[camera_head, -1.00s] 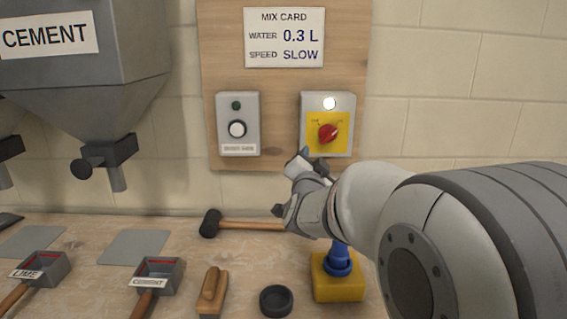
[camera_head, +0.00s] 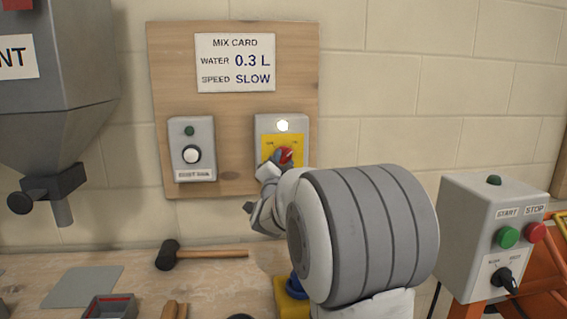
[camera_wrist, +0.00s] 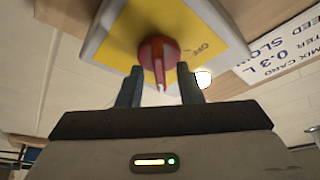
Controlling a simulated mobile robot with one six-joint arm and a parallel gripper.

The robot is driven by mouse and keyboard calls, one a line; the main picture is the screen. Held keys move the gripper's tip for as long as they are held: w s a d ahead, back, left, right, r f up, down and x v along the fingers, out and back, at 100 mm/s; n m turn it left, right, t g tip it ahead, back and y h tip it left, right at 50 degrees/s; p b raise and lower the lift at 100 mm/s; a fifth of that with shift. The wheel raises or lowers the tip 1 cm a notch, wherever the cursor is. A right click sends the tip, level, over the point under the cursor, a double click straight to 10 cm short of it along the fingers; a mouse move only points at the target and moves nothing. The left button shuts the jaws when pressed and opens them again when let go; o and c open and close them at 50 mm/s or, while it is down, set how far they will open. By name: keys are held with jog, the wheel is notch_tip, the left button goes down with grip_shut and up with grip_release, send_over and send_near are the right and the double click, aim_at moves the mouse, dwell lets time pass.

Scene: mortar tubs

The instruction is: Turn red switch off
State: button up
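The red switch (camera_head: 286,155) is a rotary knob on a yellow plate (camera_head: 268,146) on a grey box. A white lamp (camera_head: 283,125) above it looks lit. In the wrist view the red switch (camera_wrist: 157,50) has a narrow grip bar, and the word OFF is printed to its right on the yellow plate (camera_wrist: 206,24). My gripper (camera_wrist: 160,78) is open, with one finger on each side of the grip bar and visible gaps between. In the head view my gripper (camera_head: 273,161) is at the knob and partly covers it and the plate.
A grey box with a white button (camera_head: 192,155) sits left on the same wooden board (camera_head: 233,110). A control box (camera_head: 480,215) with green and red buttons stands right of my arm. A mallet (camera_head: 168,255) lies on the bench below. A hopper (camera_head: 70,100) hangs at left.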

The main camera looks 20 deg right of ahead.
jog(key=shift+c, duration=0.2)
grip_shut()
